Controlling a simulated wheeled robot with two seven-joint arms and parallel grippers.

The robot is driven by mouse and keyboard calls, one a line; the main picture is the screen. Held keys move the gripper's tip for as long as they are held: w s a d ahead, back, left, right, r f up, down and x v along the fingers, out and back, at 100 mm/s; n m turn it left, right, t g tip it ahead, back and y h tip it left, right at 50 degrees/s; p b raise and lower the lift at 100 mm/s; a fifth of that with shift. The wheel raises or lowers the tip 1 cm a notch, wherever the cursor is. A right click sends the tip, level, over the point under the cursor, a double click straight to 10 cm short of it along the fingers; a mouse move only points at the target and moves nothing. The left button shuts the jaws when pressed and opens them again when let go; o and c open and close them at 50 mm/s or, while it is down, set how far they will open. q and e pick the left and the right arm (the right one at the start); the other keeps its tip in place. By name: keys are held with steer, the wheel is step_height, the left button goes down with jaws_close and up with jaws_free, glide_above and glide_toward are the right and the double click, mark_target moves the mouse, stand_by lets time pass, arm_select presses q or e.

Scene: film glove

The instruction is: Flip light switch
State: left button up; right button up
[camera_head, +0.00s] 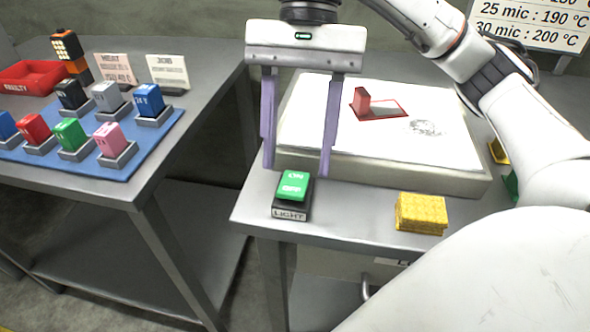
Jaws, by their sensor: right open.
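The light switch (293,187) is a green rocker marked ON and OFF on a dark base labelled LIGHT. It sits at the left front corner of the right-hand grey table. My right gripper (297,170) points down with its two purple fingers spread wide. The fingertips lie to the left and right of the switch in the picture, around its upper end. Nothing is between the fingers except the view of the switch, and I cannot tell whether they touch the table. My left gripper does not show.
A yellow block stack (421,212) lies to the right. A blue mat (140,155) with several coloured blocks and a red tray (32,77) are on the left table, across a gap.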

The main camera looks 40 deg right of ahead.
mark_target(294, 185)
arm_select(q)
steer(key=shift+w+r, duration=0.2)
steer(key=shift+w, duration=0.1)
arm_select(e)
steer(key=shift+x, duration=0.95)
steer(key=shift+c, duration=0.2)
steer(key=c, duration=1)
steer(key=shift+a+h, duration=0.15)
steer(key=shift+h, duration=0.15)
steer(key=shift+s+a+r+t+h+p, duration=0.1)
steer(key=shift+s+r+t+h+p, duration=0.15)
steer(key=shift+t+h, duration=0.2)
steer(key=shift+a+r+t+h+p, duration=0.1)
steer(key=shift+r+t+h+p, duration=0.05)
steer(key=shift+t+h+p, duration=0.25)
steer(key=shift+a+t, duration=0.1)
steer(key=shift+t, duration=0.15)
steer(key=shift+f+h, duration=0.2)
steer(key=shift+h, duration=0.25)
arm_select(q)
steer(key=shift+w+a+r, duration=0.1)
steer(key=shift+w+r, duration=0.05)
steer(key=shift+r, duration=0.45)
arm_select(e)
steer(key=o, duration=1)
steer(key=shift+o, duration=0.2)
